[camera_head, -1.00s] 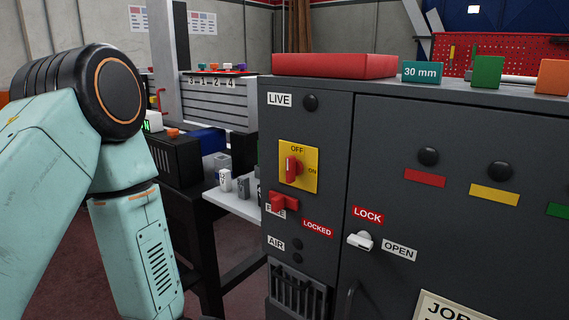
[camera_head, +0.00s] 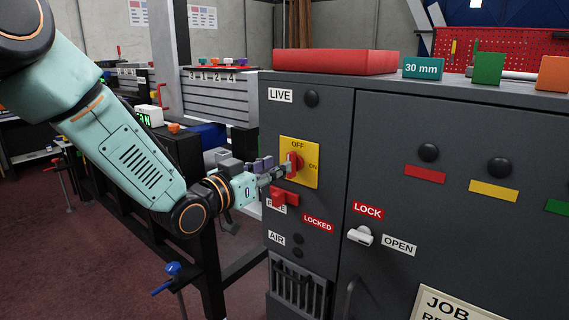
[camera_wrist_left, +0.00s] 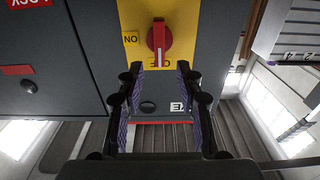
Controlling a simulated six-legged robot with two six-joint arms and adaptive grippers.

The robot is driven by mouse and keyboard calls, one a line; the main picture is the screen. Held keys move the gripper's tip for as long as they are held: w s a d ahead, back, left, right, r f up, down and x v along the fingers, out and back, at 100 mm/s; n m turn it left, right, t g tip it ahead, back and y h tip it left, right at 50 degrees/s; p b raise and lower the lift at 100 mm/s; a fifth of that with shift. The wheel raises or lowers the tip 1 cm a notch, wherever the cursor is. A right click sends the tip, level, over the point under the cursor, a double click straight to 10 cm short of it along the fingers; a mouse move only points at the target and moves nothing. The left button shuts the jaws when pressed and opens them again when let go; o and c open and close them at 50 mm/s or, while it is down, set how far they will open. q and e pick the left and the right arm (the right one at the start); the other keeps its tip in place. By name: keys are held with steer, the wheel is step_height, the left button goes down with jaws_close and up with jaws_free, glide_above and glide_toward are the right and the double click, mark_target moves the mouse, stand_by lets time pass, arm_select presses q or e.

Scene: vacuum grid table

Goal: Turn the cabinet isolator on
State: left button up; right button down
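The cabinet isolator is a red rotary handle (camera_head: 293,164) on a yellow plate (camera_head: 312,178) marked OFF and ON, on the grey cabinet front. The handle stands upright, in line with OFF. It also shows in the left wrist view (camera_wrist_left: 159,40), upside down, just ahead of my fingers. My left gripper (camera_head: 279,172) reaches in from the left, with its tips close to the handle. In the left wrist view my left gripper (camera_wrist_left: 159,78) has its two fingers apart, and nothing is between them. Contact with the handle cannot be told. My right gripper is not in view.
A red lever (camera_head: 284,198) sits just below the yellow plate. A dark round lamp (camera_head: 311,99) is beside the LIVE label (camera_head: 280,95). A pale latch (camera_head: 360,236) is between LOCK and OPEN. A red tray (camera_head: 335,62) lies on top of the cabinet.

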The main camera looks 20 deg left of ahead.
mark_target(293, 164)
arm_select(q)
steer(key=shift+x, duration=2.2)
steer(key=shift+f, duration=0.1)
jaws_close()
